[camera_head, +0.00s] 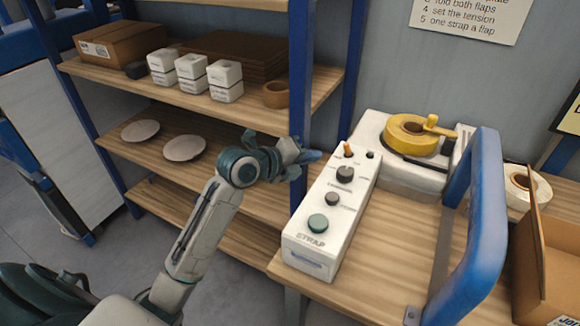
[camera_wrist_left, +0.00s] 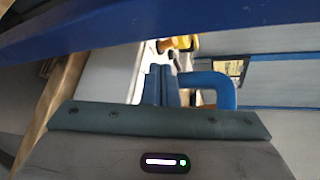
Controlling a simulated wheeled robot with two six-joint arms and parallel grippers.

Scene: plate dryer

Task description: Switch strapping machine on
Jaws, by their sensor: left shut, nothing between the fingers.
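The strapping machine (camera_head: 328,222) is a white box on a wooden bench, with "STRAP" on its front end. Its top carries an orange toggle lever (camera_head: 348,149), a dark hole beside it, two dark knobs and a green button (camera_head: 318,223). A yellow reel (camera_head: 415,134) sits on the white unit behind. My left gripper (camera_head: 312,156) is shut and empty, just left of the orange lever and apart from it, by the blue post. In the left wrist view its closed fingers (camera_wrist_left: 162,85) point toward the white machine. My right gripper is not in view.
A blue shelf post (camera_head: 300,70) stands close to my left gripper. Shelves at left hold white boxes (camera_head: 194,72), plates (camera_head: 184,147) and a cardboard box (camera_head: 120,43). A blue arch (camera_head: 478,220) stands over the bench, with an open carton (camera_head: 550,260) at right.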

